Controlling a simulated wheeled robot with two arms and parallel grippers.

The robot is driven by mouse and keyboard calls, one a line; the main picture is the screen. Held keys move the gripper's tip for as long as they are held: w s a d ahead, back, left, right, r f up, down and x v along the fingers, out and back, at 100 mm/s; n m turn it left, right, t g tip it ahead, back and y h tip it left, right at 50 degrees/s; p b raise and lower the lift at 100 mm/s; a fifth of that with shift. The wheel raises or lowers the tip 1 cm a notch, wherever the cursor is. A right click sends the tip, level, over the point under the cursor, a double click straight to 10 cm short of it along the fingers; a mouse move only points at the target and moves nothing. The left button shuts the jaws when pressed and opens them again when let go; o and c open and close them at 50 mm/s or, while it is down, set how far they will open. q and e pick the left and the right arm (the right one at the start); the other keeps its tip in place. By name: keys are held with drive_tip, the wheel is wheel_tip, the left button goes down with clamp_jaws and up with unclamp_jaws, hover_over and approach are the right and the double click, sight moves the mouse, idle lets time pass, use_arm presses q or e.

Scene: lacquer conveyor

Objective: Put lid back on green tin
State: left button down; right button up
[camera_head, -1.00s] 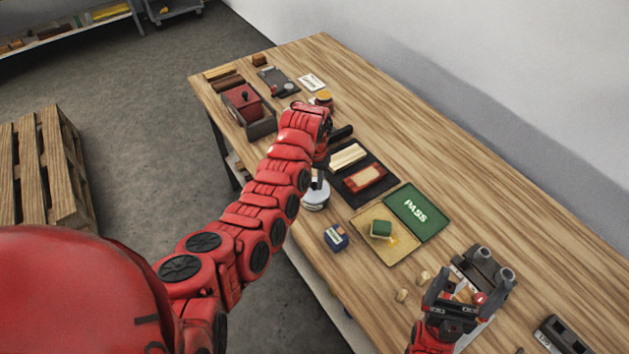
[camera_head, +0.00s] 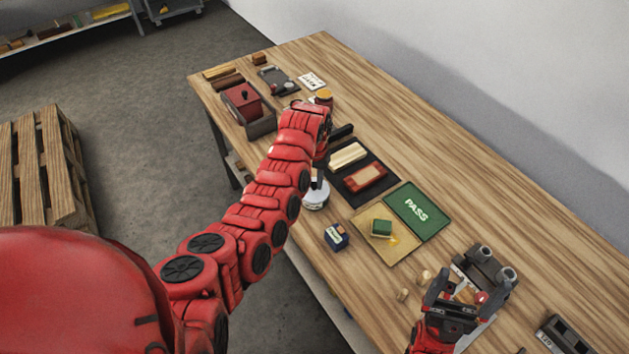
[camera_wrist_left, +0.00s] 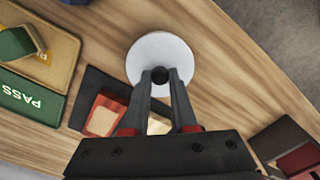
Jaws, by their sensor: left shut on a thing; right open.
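My left gripper (camera_wrist_left: 160,82) is shut on the small black knob (camera_wrist_left: 160,74) of a round white lid (camera_wrist_left: 150,52) in the left wrist view. In the head view, a round white thing with dark lettering (camera_head: 315,203) shows below my left gripper (camera_head: 319,166), close to the table's near edge. The wide lid hides what is under it from above, so I cannot tell whether it rests on a tin. No clearly green tin body shows. My right gripper (camera_head: 457,294) is open near a grey fixture at the lower right.
A dark mat (camera_head: 385,178) holds a red-framed block and a pale block. A green PASS tray (camera_head: 432,222) adjoins a yellow tray (camera_head: 399,250) with a green block. A blue box (camera_head: 336,237) stands near the front edge. The table's rear strip is clear.

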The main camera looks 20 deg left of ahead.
use_arm(q)
drive_tip(key=shift+c, duration=0.8)
unclamp_jaws()
drive_tip(key=shift+r+p, duration=0.4)
drive_tip(key=shift+r, duration=0.9)
drive_tip(key=shift+r+p, duration=0.35)
drive_tip(key=shift+r, duration=1.9)
clamp_jaws()
drive_tip(key=shift+f, duration=0.2)
